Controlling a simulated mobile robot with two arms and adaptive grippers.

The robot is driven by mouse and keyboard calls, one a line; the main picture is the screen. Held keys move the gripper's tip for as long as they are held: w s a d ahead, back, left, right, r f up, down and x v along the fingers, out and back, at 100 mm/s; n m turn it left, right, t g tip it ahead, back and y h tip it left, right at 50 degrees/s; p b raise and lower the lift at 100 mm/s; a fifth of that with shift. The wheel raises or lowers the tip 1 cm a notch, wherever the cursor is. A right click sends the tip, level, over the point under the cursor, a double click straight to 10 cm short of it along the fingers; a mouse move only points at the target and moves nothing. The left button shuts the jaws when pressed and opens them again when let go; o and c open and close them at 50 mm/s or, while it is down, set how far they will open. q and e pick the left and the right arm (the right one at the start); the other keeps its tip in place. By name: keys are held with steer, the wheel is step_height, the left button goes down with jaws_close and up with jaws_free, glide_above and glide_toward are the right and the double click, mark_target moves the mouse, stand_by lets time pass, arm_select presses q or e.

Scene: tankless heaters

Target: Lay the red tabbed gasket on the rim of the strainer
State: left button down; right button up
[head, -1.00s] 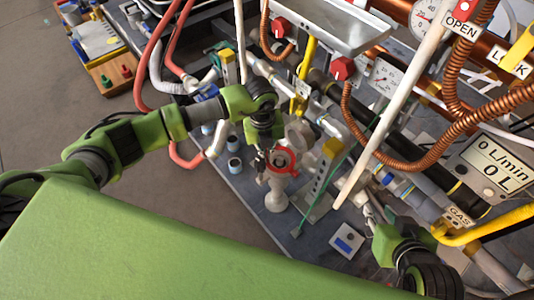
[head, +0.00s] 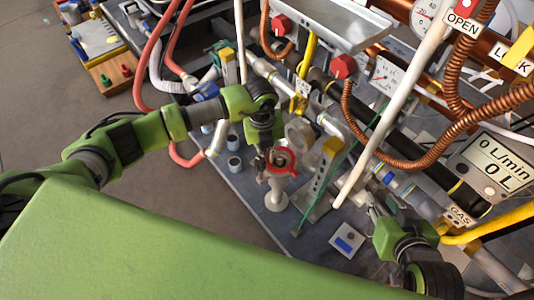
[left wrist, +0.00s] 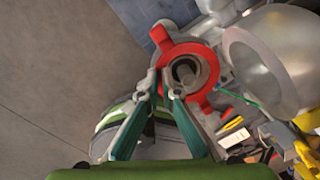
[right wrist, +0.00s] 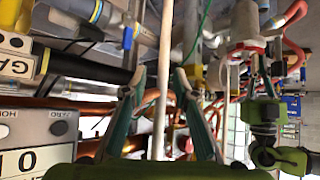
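The red tabbed gasket (head: 282,162) is a flat ring with tabs, seen at the top of the pale grey strainer (head: 276,196), which stands upright on the bench. In the left wrist view the gasket (left wrist: 205,50) circles a dark opening with a grey core. My left gripper (left wrist: 163,92) has its fingertips close together at the ring's near edge, with red showing between them. The gasket (right wrist: 246,49) also shows at the strainer in the right wrist view. I cannot tell whether it touches the rim. My right gripper (right wrist: 158,75) is open and empty.
A white pole (right wrist: 165,60) passes in front of my right gripper's gap. A grey round housing (left wrist: 270,60) stands close beside the strainer. Pipes and hoses crowd the back. A blue-and-white box (head: 346,241) lies on the bench in front.

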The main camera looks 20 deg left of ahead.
arm_select(q)
steer(key=shift+f, duration=0.25)
arm_select(e)
steer(key=shift+w+a+r+t, duration=0.3)
steer(key=shift+w+r, duration=0.05)
steer(key=shift+w, duration=0.15)
arm_select(q)
steer(key=shift+f, duration=0.1)
arm_select(e)
steer(key=shift+w+a+r, duration=0.1)
steer(key=shift+w+r, duration=0.05)
steer(key=shift+r, duration=0.1)
arm_select(q)
steer(key=shift+f+b, duration=0.3)
steer(key=shift+b, duration=0.1)
steer(key=c, duration=2.2)
jaws_free()
arm_select(e)
steer(key=shift+w+a+r+t+y, duration=0.15)
steer(key=shift+w+r+t+y, duration=0.05)
steer(key=shift+w+r+t, duration=0.25)
steer(key=shift+w+a+r+t+y, duration=0.2)
steer(key=shift+w+r+t, duration=0.15)
steer(key=shift+r, duration=0.15)
arm_select(q)
steer(key=shift+r, duration=0.1)
arm_select(e)
steer(key=shift+d, duration=0.1)
